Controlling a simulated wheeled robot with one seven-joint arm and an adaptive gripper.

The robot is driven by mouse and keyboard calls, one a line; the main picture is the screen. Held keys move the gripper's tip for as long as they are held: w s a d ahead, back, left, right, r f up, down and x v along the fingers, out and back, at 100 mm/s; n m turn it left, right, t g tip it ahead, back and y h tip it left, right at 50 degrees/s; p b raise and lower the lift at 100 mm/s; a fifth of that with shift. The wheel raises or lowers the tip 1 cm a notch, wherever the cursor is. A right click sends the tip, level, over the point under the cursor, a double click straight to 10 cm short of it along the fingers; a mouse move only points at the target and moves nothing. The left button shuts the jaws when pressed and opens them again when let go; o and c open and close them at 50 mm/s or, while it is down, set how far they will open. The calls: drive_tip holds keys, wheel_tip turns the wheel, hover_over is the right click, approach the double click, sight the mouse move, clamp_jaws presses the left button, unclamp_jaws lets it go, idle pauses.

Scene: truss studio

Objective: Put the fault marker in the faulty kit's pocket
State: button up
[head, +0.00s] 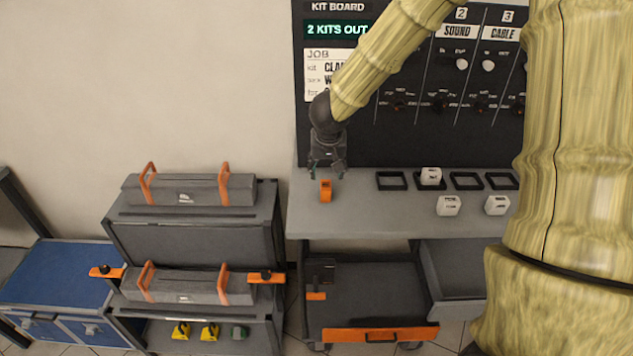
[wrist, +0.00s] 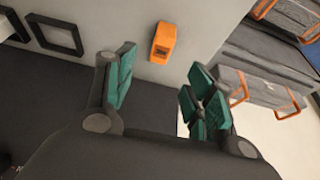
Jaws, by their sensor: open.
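A small orange block (head: 325,191), which looks like the fault marker, stands on the grey ledge (head: 352,215) below the kit board. My gripper (head: 326,172) is just above it in the head view, pointing down. In the wrist view the orange block (wrist: 163,42) lies beyond the open green-padded fingers of my gripper (wrist: 160,88), with nothing between them. Black square pockets line the back of the ledge: an empty one (head: 391,181) nearest the marker, one holding a white cube (head: 430,176), and further ones (head: 466,181) to the right. I cannot tell which kit is faulty.
Two more white cubes (head: 448,206) (head: 496,205) sit in front of the pockets. The kit board (head: 420,130) rises behind and my arm hides part of it. Grey cases with orange handles (head: 190,190) rest on a rack at left. An open drawer (head: 370,295) is below.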

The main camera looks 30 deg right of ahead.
sight(326, 185)
drive_tip(key=x, duration=0.5)
drive_tip(key=shift+w+a, duration=0.1)
drive_tip(key=shift+w, duration=0.05)
drive_tip(key=shift+f+b, duration=0.3)
drive_tip(key=shift+f, duration=0.05)
drive_tip(key=x, duration=0.3)
drive_tip(key=shift+f, duration=0.85)
drive_tip(key=c, duration=1.1)
drive_tip(key=shift+c, duration=0.4)
